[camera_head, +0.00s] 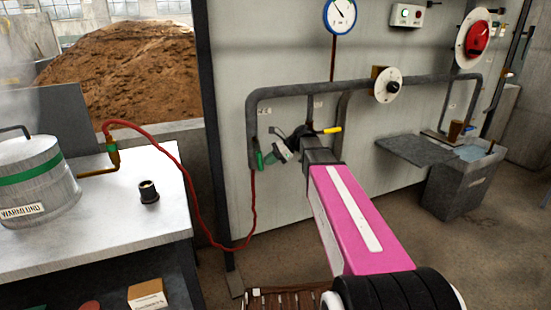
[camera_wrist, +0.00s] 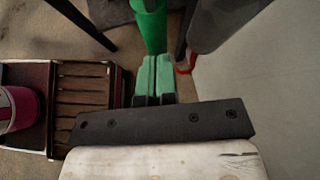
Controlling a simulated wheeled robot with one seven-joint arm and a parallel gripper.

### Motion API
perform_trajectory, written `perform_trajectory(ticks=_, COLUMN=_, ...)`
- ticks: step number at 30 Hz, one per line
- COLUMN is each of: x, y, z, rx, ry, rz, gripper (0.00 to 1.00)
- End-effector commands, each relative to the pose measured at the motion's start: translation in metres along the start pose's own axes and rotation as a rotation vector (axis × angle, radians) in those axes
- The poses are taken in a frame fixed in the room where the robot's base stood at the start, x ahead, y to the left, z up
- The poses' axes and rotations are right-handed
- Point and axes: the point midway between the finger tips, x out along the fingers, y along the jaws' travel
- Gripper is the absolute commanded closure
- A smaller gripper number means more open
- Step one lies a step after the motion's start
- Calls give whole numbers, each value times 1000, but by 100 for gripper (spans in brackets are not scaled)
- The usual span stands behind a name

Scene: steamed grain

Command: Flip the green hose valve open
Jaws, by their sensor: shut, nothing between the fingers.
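The green valve lever (camera_head: 259,160) hangs at the lower end of the grey pipe on the wall panel, where the red hose joins. In the wrist view, a green lever (camera_wrist: 149,24) stands just beyond the fingertips. My gripper (camera_head: 277,153) is just right of the lever in the head view. Its green fingers (camera_wrist: 155,62) are pressed together with nothing between them. The fingertips overlap the lever's lower end in the wrist view; I cannot tell whether they touch it.
The red hose (camera_head: 184,192) runs from the pipe to a brass fitting beside the steaming pot (camera_head: 35,190). A yellow handle (camera_head: 331,130) sits above my wrist. The grey pipe (camera_wrist: 222,22) is close on the right in the wrist view. A slatted wooden crate (camera_wrist: 80,95) lies below.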

Motion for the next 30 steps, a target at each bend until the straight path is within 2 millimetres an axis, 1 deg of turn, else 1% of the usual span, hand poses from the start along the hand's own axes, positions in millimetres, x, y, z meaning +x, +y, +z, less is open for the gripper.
perform_trajectory(ticks=3, x=8, y=1, z=2, rx=0, ry=1, rz=1, gripper=100)
perform_trajectory(ticks=12, x=20, y=3, z=5, rx=-1, ry=0, rz=1, gripper=100)
perform_trajectory(ticks=21, x=24, y=5, z=7, rx=-2, ry=-2, rz=6, gripper=100)
perform_trajectory(ticks=30, x=25, y=6, z=7, rx=-2, ry=-4, rz=8, gripper=100)
